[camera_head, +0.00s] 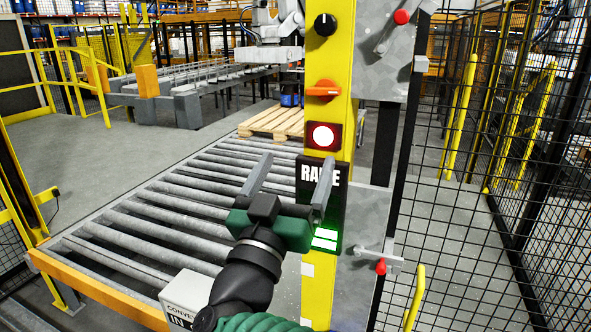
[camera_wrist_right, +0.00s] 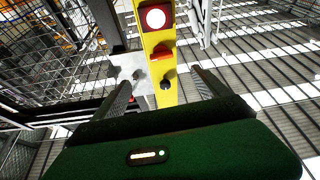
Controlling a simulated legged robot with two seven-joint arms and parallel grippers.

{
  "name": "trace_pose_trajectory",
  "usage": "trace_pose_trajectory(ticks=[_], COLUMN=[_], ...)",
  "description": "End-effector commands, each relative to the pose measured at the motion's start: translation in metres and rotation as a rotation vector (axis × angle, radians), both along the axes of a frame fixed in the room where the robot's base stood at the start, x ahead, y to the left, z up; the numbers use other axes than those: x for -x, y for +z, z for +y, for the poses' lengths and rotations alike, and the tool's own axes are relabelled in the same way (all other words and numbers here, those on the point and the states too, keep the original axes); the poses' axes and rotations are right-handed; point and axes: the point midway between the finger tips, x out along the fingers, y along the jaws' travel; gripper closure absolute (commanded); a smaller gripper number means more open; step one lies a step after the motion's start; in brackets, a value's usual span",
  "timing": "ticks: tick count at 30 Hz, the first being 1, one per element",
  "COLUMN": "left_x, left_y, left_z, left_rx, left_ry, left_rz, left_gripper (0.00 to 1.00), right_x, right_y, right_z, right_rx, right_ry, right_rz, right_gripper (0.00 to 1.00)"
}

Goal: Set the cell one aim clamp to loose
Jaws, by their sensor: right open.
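A red-knobbed lever (camera_head: 380,265) sits on the lower grey metal plate, right of the yellow post (camera_head: 317,280). A second lever with a red knob (camera_head: 401,17) is on the upper grey plate. I cannot tell from labels which one is the aim clamp. My right gripper (camera_head: 297,162) is open and empty, in front of a black display whose lettering it partly covers. It is left of and above the lower lever, touching neither lever. In the right wrist view, the open fingers (camera_wrist_right: 161,80) frame the post and its black knob (camera_wrist_right: 166,83). My left gripper is out of view.
The post carries a black knob (camera_head: 325,24), an orange switch (camera_head: 323,89) and a lit white button (camera_head: 323,136). A roller conveyor (camera_head: 170,205) with a wooden pallet (camera_head: 272,122) lies left. Black mesh fencing (camera_head: 470,240) stands right. A yellow bar (camera_head: 414,300) rises near the lower lever.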

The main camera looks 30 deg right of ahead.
Motion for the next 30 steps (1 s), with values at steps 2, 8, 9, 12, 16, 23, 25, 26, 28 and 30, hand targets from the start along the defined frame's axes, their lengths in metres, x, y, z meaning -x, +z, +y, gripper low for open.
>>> trace_pose_trajectory(ticks=[2, 8, 9, 12, 16, 23, 25, 26, 28, 30], left_x=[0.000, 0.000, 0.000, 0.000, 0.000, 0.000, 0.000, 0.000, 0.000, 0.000], left_y=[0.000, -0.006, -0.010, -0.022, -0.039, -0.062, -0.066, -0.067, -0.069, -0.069], left_z=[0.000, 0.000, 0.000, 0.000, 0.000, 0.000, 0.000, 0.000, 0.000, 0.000], left_rx=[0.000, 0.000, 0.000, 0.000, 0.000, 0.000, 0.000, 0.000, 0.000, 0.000], left_ry=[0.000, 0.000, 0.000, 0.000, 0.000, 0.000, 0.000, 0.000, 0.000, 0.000], left_rz=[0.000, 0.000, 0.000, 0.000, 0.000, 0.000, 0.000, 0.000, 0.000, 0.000], left_gripper=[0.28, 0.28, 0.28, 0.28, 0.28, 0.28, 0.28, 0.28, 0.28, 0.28], right_x=[0.000, 0.005, 0.008, 0.023, 0.046, 0.085, 0.093, 0.095, 0.100, 0.103], right_y=[0.000, -0.006, -0.009, -0.021, -0.036, -0.059, -0.063, -0.064, -0.065, -0.066], right_z=[0.000, 0.006, 0.011, 0.027, 0.054, 0.098, 0.107, 0.110, 0.115, 0.117], right_rx=[0.000, -0.001, -0.001, 0.000, 0.000, 0.002, 0.001, 0.002, 0.002, 0.001], right_ry=[0.000, 0.004, 0.004, 0.006, 0.005, 0.003, 0.004, 0.003, 0.001, 0.000], right_rz=[0.000, 0.000, 0.000, -0.001, 0.000, 0.001, 0.001, 0.001, 0.002, 0.002], right_gripper=[0.15, 0.15, 0.15, 0.15, 0.15, 0.15, 0.15, 0.15, 0.15, 0.15])
